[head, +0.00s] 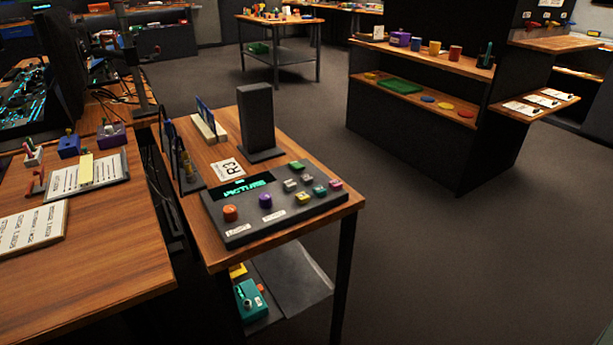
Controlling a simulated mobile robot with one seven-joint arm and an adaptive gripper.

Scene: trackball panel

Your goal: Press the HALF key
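The control panel (271,228) is a dark sloped box on a small wooden table. Its display (245,187) shows "PICTURE" in green letters. An orange ball (230,213) and a purple ball (265,201) sit on its left part, with small white labels below them. Several coloured keys stand on its right part: a green key (297,166), a white key (290,184), a yellow key (303,198), another green key (320,191) and a pink key (335,184). The key markings are too small to read, so I cannot tell which is HALF. My gripper is not in view.
A dark upright block (256,118) stands behind the panel, beside an "R3" card (227,169). A wooden desk (95,255) with cards stands close on the left. Shelving (420,110) stands at the back right. The floor (460,260) to the right is clear.

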